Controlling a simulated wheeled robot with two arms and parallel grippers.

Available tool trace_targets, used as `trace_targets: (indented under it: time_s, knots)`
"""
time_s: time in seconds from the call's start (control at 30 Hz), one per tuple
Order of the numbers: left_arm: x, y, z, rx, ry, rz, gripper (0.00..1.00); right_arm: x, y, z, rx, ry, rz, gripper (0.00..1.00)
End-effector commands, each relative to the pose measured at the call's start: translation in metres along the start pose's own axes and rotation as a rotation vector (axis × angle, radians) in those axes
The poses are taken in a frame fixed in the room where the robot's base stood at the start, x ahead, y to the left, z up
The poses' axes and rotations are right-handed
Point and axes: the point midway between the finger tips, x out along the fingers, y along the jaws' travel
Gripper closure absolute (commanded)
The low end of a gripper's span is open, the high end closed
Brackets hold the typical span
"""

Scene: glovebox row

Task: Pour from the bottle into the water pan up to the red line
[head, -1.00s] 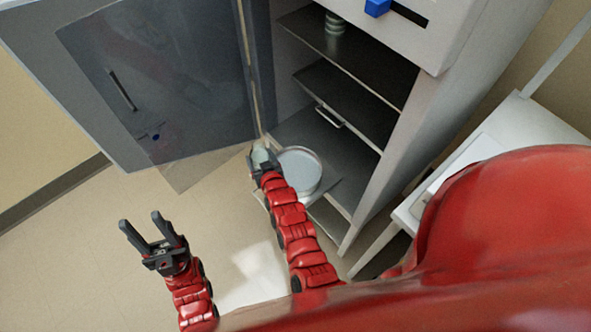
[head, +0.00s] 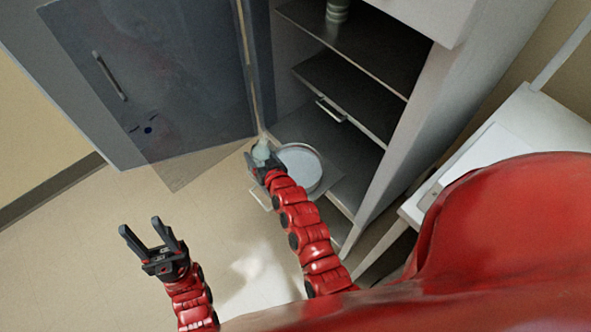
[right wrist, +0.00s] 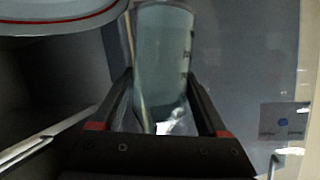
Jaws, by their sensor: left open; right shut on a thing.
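The water pan (head: 303,185) is a round, pale pan on the low shelf of the open cabinet. Its rim and a red line show at the top left of the right wrist view (right wrist: 60,27). My right gripper (head: 262,167) is shut on the bottle (head: 261,152), just left of the pan in the head view. The pale, translucent bottle also shows between the fingers in the right wrist view (right wrist: 162,60). I cannot tell its exact tilt or the water level in the pan. My left gripper (head: 150,232) is open and empty over the floor, away from the cabinet.
The cabinet door (head: 160,75) stands open at the left, with a clear panel reaching low. Dark shelves (head: 350,90) are above the pan, and a ribbed object (head: 337,10) stands on the upper one. A white table (head: 500,140) is at the right.

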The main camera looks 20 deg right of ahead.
Motion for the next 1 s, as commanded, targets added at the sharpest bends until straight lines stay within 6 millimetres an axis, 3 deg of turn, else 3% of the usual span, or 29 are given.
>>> trace_targets:
  time_s: [0.03, 0.23, 0.5, 0.73, 1.0]
  knots:
    - [-0.013, 0.001, 0.002, 0.0, 0.0, 0.0, 0.5, 0.002, 0.002, 0.005, 0.019, 0.008, -0.009, 1.0]
    - [-0.04, 0.002, 0.007, 0.0, 0.0, 0.0, 0.5, 0.001, 0.005, 0.003, 0.11, 0.026, -0.048, 1.0]
    - [-0.087, 0.004, 0.015, 0.0, 0.0, 0.0, 0.5, 0.005, 0.014, 0.017, 0.234, 0.049, -0.098, 1.0]
    - [-0.112, 0.006, 0.019, 0.0, 0.0, 0.0, 0.5, 0.003, 0.02, 0.014, 0.338, 0.075, -0.141, 1.0]
    - [-0.146, 0.007, 0.025, 0.0, 0.0, 0.0, 0.5, 0.008, 0.023, 0.028, 0.461, 0.092, -0.193, 1.0]
